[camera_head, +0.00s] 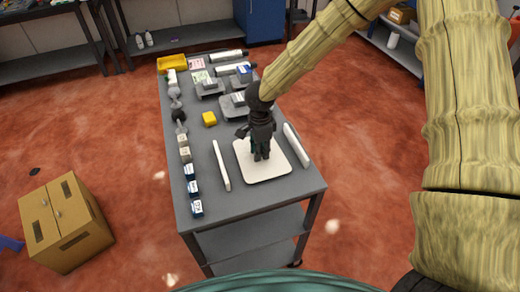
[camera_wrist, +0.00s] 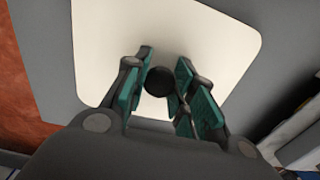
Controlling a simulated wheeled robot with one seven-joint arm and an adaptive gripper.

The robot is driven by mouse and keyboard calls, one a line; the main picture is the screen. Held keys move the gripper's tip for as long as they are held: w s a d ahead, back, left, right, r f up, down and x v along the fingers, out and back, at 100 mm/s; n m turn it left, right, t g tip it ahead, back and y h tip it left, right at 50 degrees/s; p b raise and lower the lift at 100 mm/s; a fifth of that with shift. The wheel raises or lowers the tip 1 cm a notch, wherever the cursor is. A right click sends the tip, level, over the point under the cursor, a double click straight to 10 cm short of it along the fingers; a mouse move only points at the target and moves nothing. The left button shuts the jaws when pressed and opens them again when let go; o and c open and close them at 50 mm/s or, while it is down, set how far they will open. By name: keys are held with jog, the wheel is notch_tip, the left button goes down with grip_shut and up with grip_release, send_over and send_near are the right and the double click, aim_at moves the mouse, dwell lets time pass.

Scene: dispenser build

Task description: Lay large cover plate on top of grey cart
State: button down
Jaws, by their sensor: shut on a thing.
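The large cover plate (camera_head: 262,174) is a flat, off-white square with rounded corners and a round black knob (camera_wrist: 159,80) in its middle. It is over the near part of the grey cart's top (camera_head: 207,214), level with it. I cannot tell whether it touches the cart or is slightly above. My gripper (camera_head: 261,153) points down over the plate's middle. In the wrist view, its green-padded fingers (camera_wrist: 160,88) stand on both sides of the knob and are shut on it. The plate fills much of the wrist view (camera_wrist: 190,40), its near edge partly hidden by the fingers.
White bars flank the plate at left (camera_head: 221,165) and right (camera_head: 296,145). Several small blocks line the cart's left edge. A yellow block (camera_head: 209,119), grey parts and a yellow tray (camera_head: 172,64) sit farther back.

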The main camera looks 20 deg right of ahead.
jog(key=shift+f, duration=0.15)
jog(key=c, duration=1.2)
grip_release()
jog(key=shift+w, duration=0.15)
notch_tip(320, 180, up, 12)
jog(key=shift+r+b, duration=0.15)
jog(key=shift+b, duration=0.75)
